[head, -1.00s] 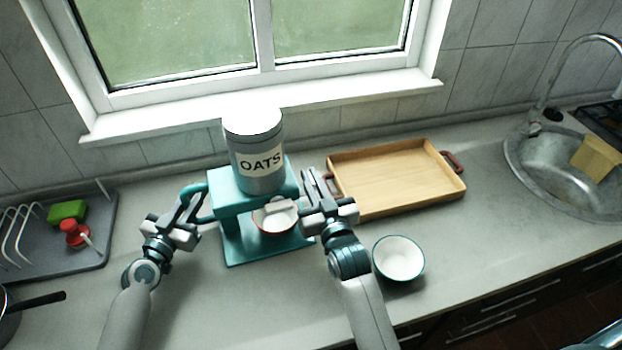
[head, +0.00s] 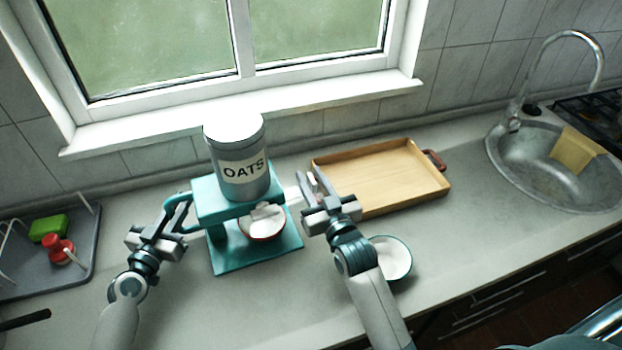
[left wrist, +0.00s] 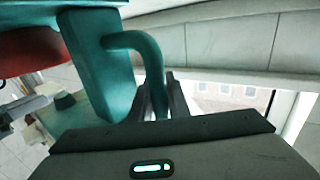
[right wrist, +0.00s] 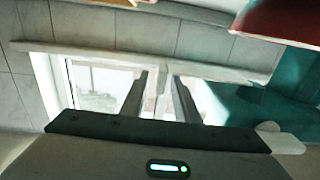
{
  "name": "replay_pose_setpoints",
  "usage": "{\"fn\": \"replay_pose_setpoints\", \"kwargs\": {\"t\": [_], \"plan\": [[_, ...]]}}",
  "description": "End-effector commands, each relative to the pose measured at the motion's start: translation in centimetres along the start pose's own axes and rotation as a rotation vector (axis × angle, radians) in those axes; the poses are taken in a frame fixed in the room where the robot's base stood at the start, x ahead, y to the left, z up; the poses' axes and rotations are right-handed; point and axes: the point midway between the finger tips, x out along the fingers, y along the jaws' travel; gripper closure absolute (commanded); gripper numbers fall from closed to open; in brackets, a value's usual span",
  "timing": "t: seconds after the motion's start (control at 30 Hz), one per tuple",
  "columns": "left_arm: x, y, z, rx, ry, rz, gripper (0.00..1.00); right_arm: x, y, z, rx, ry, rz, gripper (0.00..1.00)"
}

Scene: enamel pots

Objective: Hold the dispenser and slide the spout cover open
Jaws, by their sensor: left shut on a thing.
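The teal dispenser (head: 226,206) carries a grey canister (head: 239,170) labelled OATS and stands upright on the counter. My left gripper (head: 178,212) is shut on its teal side handle, which the left wrist view shows between the fingers (left wrist: 157,98). A white tab, seemingly the spout cover (head: 292,193), sticks out at the dispenser's right side. My right gripper (head: 311,190) is just right of that tab, its fingers apart and empty. In the right wrist view the white tab (right wrist: 281,140) lies outside the fingers. A red-rimmed bowl (head: 262,234) with white inside sits under the spout.
A wooden tray (head: 380,175) lies behind and right of my right gripper. A white bowl (head: 392,259) stands beside my right forearm. A drying rack (head: 75,270) with a green sponge (head: 48,228) and red brush (head: 58,249) is at left, a sink (head: 550,165) at right.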

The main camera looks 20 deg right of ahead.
Motion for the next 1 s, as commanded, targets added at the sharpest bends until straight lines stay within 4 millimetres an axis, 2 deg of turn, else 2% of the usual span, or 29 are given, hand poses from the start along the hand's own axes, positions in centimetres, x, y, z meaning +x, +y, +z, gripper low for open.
{"fn": "replay_pose_setpoints", "kwargs": {"t": [0.2,0.37,0.57,0.8,1.0], "plan": [[0.0,0.0,0.0,0.000,0.000,-0.001,1.00,-0.2,0.0,0.0,0.000,0.000,0.000,0.72],[0.0,0.0,0.0,0.000,0.000,-0.001,1.00,-1.1,0.0,0.1,0.000,-0.001,0.000,0.72],[0.0,0.0,0.0,0.000,0.000,-0.001,1.00,-3.6,0.0,0.1,0.000,-0.002,0.000,0.72],[0.0,0.0,0.0,0.000,0.000,0.000,1.00,-7.8,0.0,0.1,0.000,-0.003,0.000,0.72],[0.0,0.0,0.0,0.000,0.000,0.000,1.00,-10.5,0.0,0.1,0.000,-0.001,0.000,0.72]]}}
